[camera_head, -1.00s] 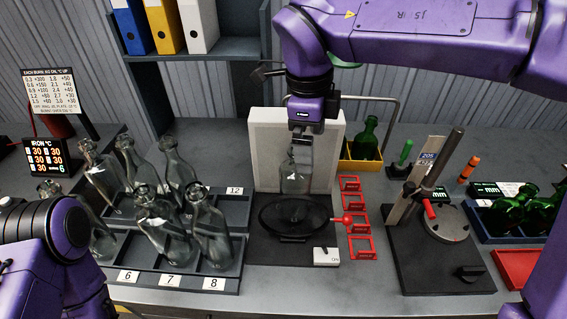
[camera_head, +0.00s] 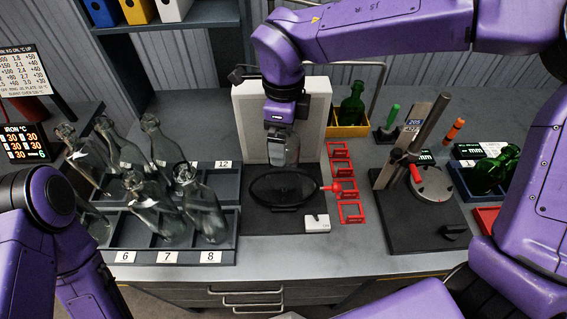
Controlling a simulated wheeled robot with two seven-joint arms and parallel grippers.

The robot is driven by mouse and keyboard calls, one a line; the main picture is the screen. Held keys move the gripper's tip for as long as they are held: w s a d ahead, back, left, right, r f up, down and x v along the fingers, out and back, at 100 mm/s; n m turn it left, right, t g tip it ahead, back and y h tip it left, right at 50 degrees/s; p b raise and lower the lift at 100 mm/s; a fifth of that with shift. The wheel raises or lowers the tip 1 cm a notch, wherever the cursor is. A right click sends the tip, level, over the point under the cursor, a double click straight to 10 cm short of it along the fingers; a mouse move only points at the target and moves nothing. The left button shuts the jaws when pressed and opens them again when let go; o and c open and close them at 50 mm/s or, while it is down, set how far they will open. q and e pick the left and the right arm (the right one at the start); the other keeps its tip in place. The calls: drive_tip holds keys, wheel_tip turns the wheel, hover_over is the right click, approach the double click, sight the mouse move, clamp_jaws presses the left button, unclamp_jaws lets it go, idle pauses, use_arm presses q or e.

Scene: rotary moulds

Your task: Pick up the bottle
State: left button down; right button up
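Several other clear bottles (camera_head: 205,207) stand tilted in the grey numbered rack (camera_head: 190,256) at the left. My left arm shows at the lower left, but its gripper is out of view.
A black round plate (camera_head: 283,190) and red frames (camera_head: 351,212) are in the middle. A measuring stand (camera_head: 420,235) stands to the right. Green bottles are in a yellow bin (camera_head: 347,131) and a blue tray (camera_head: 468,188). The white panel (camera_head: 250,125) is close behind my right gripper.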

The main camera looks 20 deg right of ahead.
clamp_jaws()
drive_tip(key=shift+w, duration=0.1)
drive_tip(key=shift+r, duration=0.15)
